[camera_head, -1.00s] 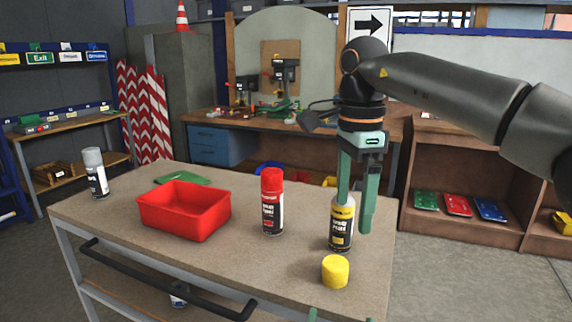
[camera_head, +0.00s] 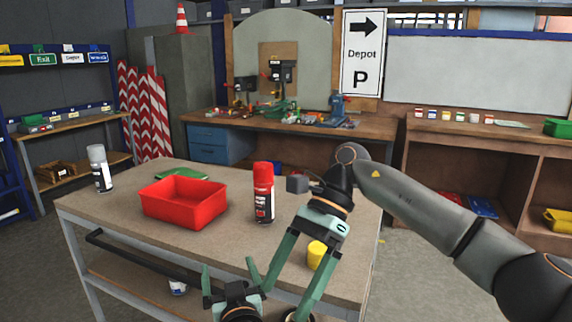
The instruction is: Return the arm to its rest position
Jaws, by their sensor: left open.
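My right arm comes in from the right, and its gripper (camera_head: 282,300) hangs over the table's front right part. A yellow cap (camera_head: 317,254) stands on the table and is partly covered by the right gripper. A red spray can (camera_head: 263,193) stands upright left of that gripper. The black-and-yellow can is not seen now; the right gripper and wrist cover that area.
The grey-brown table (camera_head: 110,205) holds a red bin (camera_head: 184,203), a green flat piece (camera_head: 181,174) and a white-topped spray can (camera_head: 99,168). A dark handle bar (camera_head: 150,262) runs along the table's front. A workbench (camera_head: 375,126) stands behind, with shelves at right.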

